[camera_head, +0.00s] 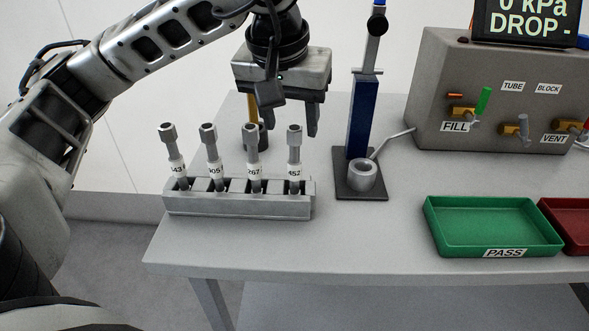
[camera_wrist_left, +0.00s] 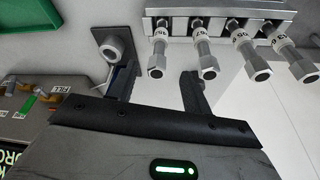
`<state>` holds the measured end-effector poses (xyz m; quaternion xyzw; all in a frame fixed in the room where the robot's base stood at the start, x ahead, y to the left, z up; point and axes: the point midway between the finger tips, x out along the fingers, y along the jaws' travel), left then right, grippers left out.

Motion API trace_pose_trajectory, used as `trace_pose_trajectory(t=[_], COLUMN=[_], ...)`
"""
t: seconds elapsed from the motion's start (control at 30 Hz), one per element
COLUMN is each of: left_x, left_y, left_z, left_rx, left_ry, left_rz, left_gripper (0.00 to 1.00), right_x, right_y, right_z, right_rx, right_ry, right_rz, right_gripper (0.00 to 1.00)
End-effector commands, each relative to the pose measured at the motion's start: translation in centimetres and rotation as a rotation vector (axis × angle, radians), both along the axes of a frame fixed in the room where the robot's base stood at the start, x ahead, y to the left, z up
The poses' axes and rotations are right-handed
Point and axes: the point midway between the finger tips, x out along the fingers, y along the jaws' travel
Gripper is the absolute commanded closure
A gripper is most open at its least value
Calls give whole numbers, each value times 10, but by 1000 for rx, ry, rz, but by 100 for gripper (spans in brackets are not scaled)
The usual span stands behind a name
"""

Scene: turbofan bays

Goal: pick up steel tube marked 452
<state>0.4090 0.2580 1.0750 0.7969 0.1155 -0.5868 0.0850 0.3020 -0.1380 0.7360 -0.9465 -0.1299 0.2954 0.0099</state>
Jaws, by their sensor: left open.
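The steel tube marked 452 (camera_head: 294,154) stands upright in the rightmost slot of a grey rack (camera_head: 240,204) in the head view. It has a hex head and a white label. In the left wrist view the tube at the near end of the row (camera_wrist_left: 158,52) appears to be the same one; its label is hard to read there. My left gripper (camera_head: 289,128) is open and empty, above and behind the rack's right end. In the left wrist view its fingers (camera_wrist_left: 152,86) are spread, with no tube between them. My right gripper is not in view.
Tubes marked 267 (camera_head: 252,160), 305 (camera_head: 211,160) and 343 (camera_head: 171,155) stand left of 452. A blue post stand (camera_head: 361,120) with a grey cup is close right. A FILL/VENT test box (camera_head: 480,90) and green PASS tray (camera_head: 493,228) are farther right.

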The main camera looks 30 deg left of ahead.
Motion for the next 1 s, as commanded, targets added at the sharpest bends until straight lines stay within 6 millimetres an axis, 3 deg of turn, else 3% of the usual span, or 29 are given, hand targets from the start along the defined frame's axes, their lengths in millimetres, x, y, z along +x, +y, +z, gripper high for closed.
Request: trace_pose_trajectory(t=[0.33,0.67,0.83,1.0], left_x=[16,19,18,19], left_y=[2,2,2,2], left_z=[-42,-49,-49,-48], left_rx=[-1,-2,-2,-3], left_ry=[5,1,1,0], left_rz=[1,-1,-1,-1], left_gripper=[51,51,98,100], right_x=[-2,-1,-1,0], right_y=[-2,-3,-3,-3], right_z=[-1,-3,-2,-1], right_rx=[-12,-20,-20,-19], right_ry=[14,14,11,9], right_rz=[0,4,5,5], right_gripper=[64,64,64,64])
